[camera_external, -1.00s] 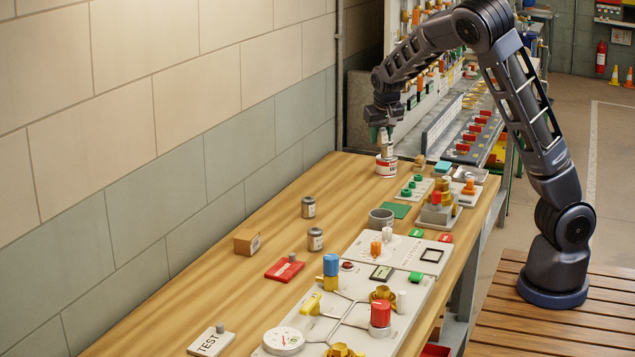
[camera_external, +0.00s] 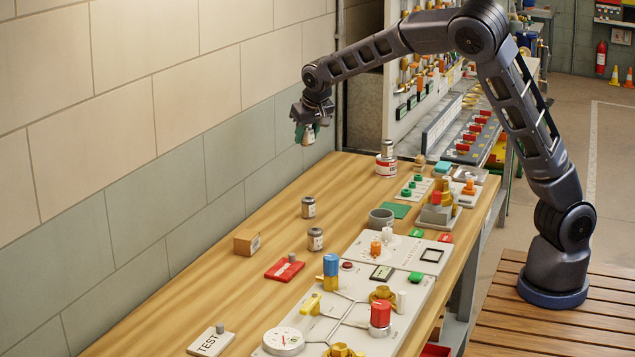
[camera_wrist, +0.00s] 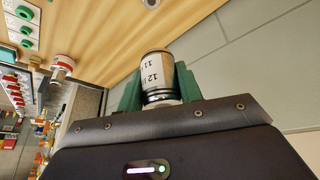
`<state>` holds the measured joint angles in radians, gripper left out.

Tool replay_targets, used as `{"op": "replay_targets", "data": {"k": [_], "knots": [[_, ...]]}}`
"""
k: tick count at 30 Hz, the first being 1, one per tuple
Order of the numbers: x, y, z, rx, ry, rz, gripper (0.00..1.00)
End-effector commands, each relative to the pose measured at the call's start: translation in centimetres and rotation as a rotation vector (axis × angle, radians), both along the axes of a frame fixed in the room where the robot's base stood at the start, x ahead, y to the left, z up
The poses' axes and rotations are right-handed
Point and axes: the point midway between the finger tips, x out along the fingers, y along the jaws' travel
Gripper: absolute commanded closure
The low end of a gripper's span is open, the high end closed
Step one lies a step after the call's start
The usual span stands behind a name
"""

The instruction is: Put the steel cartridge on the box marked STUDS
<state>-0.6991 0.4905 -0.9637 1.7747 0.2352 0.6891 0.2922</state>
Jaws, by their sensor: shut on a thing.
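My gripper (camera_external: 309,134) is shut on a small steel cartridge (camera_wrist: 157,72) with a pale label reading 11 and 12. In the wrist view it sits between my green fingers. In the external view the held cartridge (camera_external: 308,136) is small and partly hidden, in the air above the bench's far left part. A small brown box (camera_external: 246,242) with a label stands at the bench's left side; its lettering is too small to read, so I cannot tell if it says STUDS. Two similar grey cartridges (camera_external: 308,207) (camera_external: 315,239) stand upright near it.
A red and white can (camera_external: 386,164) with a grey top stands at the bench's far end. The wall borders the left. Bare wood surrounds the brown box.

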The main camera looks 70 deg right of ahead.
Motion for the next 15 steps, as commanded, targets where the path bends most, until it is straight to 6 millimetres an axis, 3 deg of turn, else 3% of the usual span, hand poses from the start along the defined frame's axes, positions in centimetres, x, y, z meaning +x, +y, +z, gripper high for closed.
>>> {"op": "replay_targets", "data": {"k": [1, 9, 15], "knots": [[1.0, 2.2, 0.2, 0.000, -0.006, 0.023, 0.95], [4.8, 13.3, 1.3, 0.015, -0.039, 0.116, 0.95], [6.2, 20.0, 1.9, 0.029, -0.056, 0.167, 0.95]]}}
